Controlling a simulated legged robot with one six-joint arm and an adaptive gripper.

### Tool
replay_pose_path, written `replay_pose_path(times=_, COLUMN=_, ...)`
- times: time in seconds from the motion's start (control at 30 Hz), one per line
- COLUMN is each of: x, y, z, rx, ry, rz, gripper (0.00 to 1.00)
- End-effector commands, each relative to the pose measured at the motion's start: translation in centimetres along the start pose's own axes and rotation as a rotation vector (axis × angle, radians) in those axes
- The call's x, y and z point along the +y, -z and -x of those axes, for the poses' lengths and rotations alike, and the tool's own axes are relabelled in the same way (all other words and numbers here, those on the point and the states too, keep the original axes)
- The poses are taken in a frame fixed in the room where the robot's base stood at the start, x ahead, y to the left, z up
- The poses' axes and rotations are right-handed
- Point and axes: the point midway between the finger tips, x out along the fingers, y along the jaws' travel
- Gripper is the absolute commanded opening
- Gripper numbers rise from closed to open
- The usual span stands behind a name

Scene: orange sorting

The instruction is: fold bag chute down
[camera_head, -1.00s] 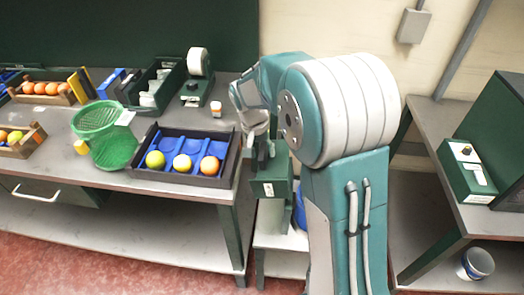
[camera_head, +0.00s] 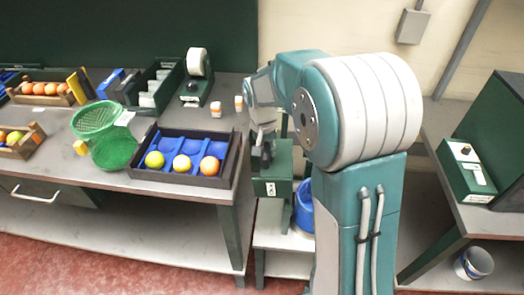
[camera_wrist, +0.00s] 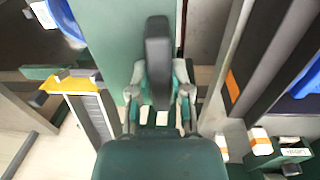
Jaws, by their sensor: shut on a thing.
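A green bag stand (camera_head: 272,186) with a small white label stands in the gap right of the sorting table. In the wrist view, a broad green panel (camera_wrist: 115,25) and a dark rounded bar (camera_wrist: 158,58), which looks like a handle on the chute, lie in front of my gripper (camera_wrist: 160,95). My gripper is shut on this dark bar, with one finger on each side. In the head view my gripper (camera_head: 262,150) is at the top of the stand. My arm hides part of the stand, and the full chute outline cannot be made out.
A black tray (camera_head: 142,172) with blue inserts and fruit sits at the table's right edge, close to my gripper. A green mesh basket (camera_head: 113,150) stands left of it. Small orange-capped jars (camera_head: 216,109) stand behind. A blue bucket (camera_head: 304,207) is low beside the stand.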

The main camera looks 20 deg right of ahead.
Motion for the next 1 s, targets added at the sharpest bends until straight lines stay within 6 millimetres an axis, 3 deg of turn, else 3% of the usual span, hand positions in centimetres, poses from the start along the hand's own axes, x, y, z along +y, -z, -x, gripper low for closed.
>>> replay_pose_path(times=0.5, x=8.6, y=0.0, z=1.1, rx=0.000, ry=0.446, rz=-0.015, gripper=0.00)
replay_pose_path(times=1.0, x=16.9, y=0.0, z=-1.8, rx=-0.003, ry=0.925, rz=-0.013, gripper=0.00)
